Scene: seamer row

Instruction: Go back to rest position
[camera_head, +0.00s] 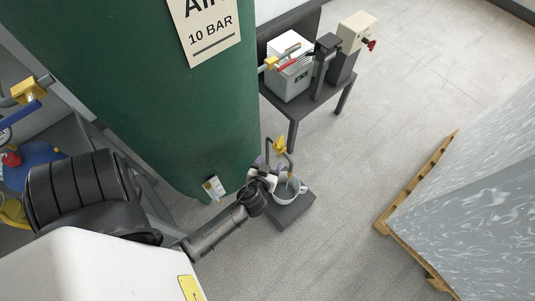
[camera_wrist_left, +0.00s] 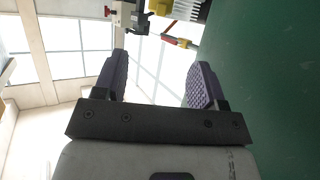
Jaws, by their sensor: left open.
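My left arm reaches in from the lower left of the head view. Its gripper (camera_head: 268,166) is beside the foot of the green tank, close to a yellow-handled drain valve (camera_head: 279,146) on a bent pipe. In the left wrist view the two purple-padded fingers of this gripper (camera_wrist_left: 158,78) stand wide apart with nothing between them. In the head view the gripper appears above or beside the valve pipe; I cannot tell whether it touches it. My right gripper is not in view.
The green tank (camera_head: 150,90) fills the upper left. A light grey bucket (camera_head: 290,193) stands on a dark block (camera_head: 291,215) below the pipe. A dark table (camera_head: 293,118) carries equipment behind. A wrapped load on a wooden pallet (camera_head: 416,193) stands right. Floor between is clear.

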